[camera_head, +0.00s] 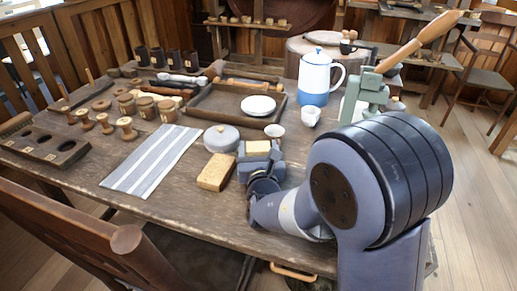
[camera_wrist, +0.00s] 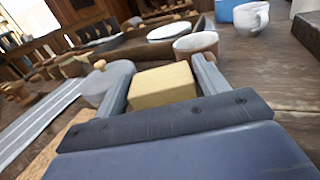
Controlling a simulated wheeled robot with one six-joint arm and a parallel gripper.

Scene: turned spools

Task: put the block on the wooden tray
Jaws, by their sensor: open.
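A pale yellow block (camera_head: 258,147) lies between the fingers of my gripper (camera_head: 260,152), near the table's front edge. In the wrist view the block (camera_wrist: 162,87) sits between the two open fingers of my gripper (camera_wrist: 162,64). A narrow gap shows at the right finger; contact at the left is unclear. The block's underside is hidden. The wooden tray (camera_head: 207,113) lies farther back on the table, with a white plate (camera_head: 258,105) in its right part. My gripper is in front of the tray, apart from it.
A tan wooden brick (camera_head: 215,172) lies just left of my gripper. A grey lidded pot (camera_head: 221,139) and a small cup (camera_head: 274,131) stand between gripper and tray. A white-and-blue jug (camera_head: 314,78) and mug (camera_head: 311,117) stand right. A striped cloth (camera_head: 152,160) lies left.

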